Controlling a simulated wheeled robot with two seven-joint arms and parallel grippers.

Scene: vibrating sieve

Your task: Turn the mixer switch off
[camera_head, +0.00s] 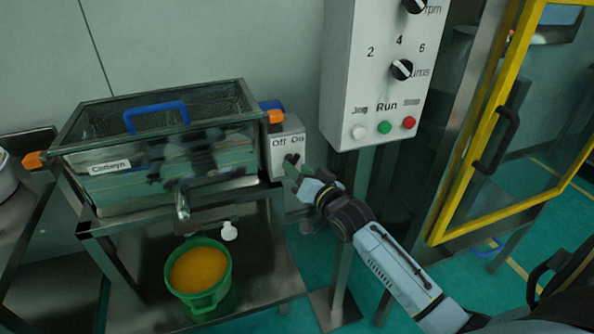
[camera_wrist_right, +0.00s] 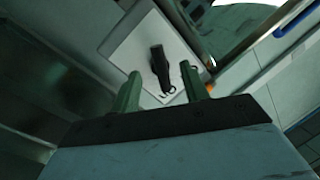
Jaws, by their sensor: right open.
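The mixer switch is a pale box (camera_head: 287,140) marked "Off On", on the right side of the mixer, with a small dark knob (camera_head: 291,159) below the label. In the right wrist view the switch plate (camera_wrist_right: 125,50) carries the black knob (camera_wrist_right: 159,66), with a dark shape beside it that may be its shadow. My right gripper (camera_head: 293,169) is at the front of the switch box. Its green fingers are open, and in the wrist view the gripper (camera_wrist_right: 162,88) has the knob between or just beyond its tips; contact cannot be told. My left gripper is out of view.
The mixer tank (camera_head: 160,165) with a blue-handled lid (camera_head: 156,112) stands left of the switch. A green bucket (camera_head: 198,275) of orange contents sits below. A control panel (camera_head: 385,75) hangs above right. A yellow-framed door (camera_head: 490,110) stands at right.

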